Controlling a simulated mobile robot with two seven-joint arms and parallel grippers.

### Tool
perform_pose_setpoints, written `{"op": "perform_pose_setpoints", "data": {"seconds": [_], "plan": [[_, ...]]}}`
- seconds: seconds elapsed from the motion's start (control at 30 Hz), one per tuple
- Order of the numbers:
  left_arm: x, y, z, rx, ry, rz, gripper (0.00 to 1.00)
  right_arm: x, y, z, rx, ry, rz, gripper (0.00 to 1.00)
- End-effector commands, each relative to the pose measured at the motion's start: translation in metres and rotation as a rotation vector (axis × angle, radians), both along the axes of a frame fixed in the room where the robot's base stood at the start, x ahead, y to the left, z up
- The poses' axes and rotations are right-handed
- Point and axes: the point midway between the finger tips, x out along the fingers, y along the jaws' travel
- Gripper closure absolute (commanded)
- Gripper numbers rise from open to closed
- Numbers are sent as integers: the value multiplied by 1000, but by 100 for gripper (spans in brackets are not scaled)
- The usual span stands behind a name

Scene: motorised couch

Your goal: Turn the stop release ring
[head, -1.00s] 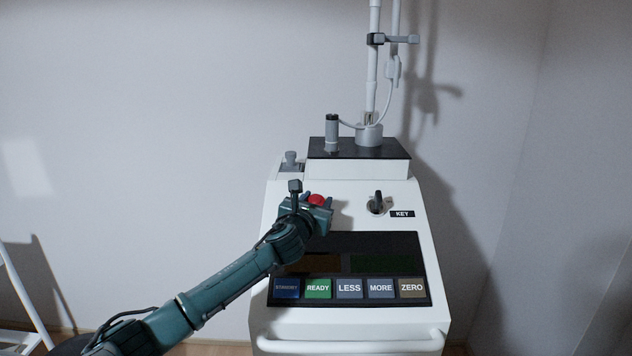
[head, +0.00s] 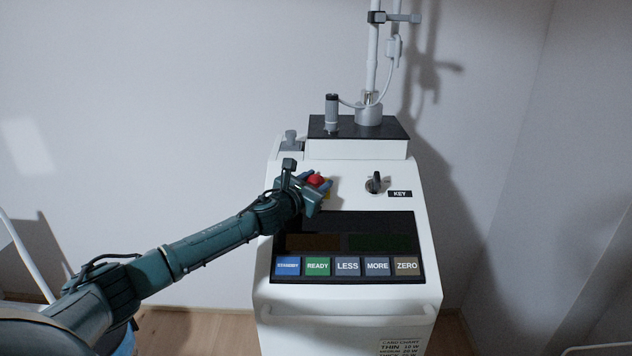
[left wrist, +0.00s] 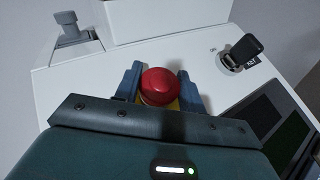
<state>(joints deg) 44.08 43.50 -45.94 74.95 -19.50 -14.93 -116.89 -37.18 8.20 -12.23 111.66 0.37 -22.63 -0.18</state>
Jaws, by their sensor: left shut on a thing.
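The red stop button (head: 316,180) stands on the upper left of the white machine's sloped panel. In the left wrist view the red cap (left wrist: 158,86) sits between the two blue fingers, with a bit of yellow showing under it. My left gripper (head: 314,184) is at the button, its fingers shut on it from either side. The release ring itself cannot be told apart from the cap in these frames. My right gripper is in neither view.
Right of the button is a black key switch (head: 375,182) with a KEY label (head: 399,194). Below are a dark display (head: 350,222) and a row of buttons, including READY (head: 317,267). A grey handpiece (head: 331,115) stands on top, and a grey knob (left wrist: 68,28) is at the upper left.

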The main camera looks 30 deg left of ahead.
Motion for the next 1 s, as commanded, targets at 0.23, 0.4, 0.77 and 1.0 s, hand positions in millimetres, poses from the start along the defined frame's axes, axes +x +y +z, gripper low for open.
{"op": "perform_pose_setpoints", "data": {"seconds": [0.23, 0.4, 0.77, 1.0], "plan": [[0, 0, -1, 0, 1, 1, 42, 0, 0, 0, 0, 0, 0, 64], [0, 0, 0, 0, 1, 1, 40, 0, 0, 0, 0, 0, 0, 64], [-21, 2, 0, 3, 1, 0, 40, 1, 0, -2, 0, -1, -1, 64], [-67, 6, 1, 4, 3, 0, 40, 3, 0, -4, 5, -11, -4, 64]]}}
